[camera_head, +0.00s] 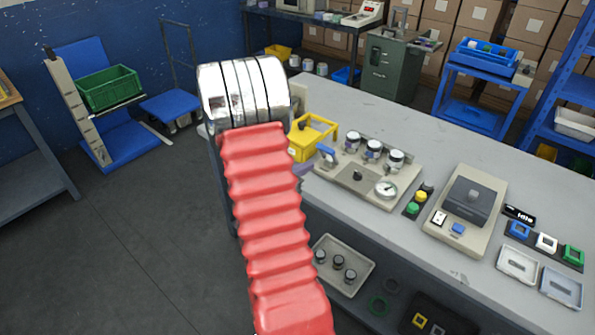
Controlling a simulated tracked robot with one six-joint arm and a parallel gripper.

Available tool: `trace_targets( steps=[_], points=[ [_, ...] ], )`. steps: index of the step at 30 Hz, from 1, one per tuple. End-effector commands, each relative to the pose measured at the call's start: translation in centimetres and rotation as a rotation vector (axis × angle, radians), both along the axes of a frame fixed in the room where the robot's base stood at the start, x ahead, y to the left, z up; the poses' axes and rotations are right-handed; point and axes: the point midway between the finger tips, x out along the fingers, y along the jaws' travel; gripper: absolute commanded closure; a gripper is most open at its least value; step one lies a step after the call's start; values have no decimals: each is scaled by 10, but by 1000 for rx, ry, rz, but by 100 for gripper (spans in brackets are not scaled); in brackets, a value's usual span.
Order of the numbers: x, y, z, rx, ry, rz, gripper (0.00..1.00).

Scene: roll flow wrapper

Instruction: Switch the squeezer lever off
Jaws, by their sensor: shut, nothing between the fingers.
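A beige panel unit (338,178) on the grey bench carries a blue lever (326,155) at its left end, a dark knob, a round gauge (386,188) and several grey canisters along its back. To its right is a beige machine (440,228) with a dark grey block on top, a white switch and a blue button (457,229). No label shows which unit is the squeezer, and the blue lever's on or off position cannot be told. My red-sleeved arm with its chrome joint rises left of the bench. My gripper does not show.
A yellow bin (319,128) stands beside the blue lever. Button blocks (414,208), an "Idle" display (519,214) and trays (517,265) lie on the bench at right. A lower shelf holds a tray (357,259) of small jars.

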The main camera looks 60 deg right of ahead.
Motion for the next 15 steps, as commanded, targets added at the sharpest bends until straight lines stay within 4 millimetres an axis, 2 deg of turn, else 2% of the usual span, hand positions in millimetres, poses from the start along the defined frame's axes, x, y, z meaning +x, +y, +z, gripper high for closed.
trace_targets(
  steps=[4, 9, 15],
  points=[
    [-5, -23, -7, 0, 0, -4, 100],
    [-7, -42, 7, -2, -2, -2, 100],
    [-8, -53, 13, -1, -1, 0, 100]
  ],
)
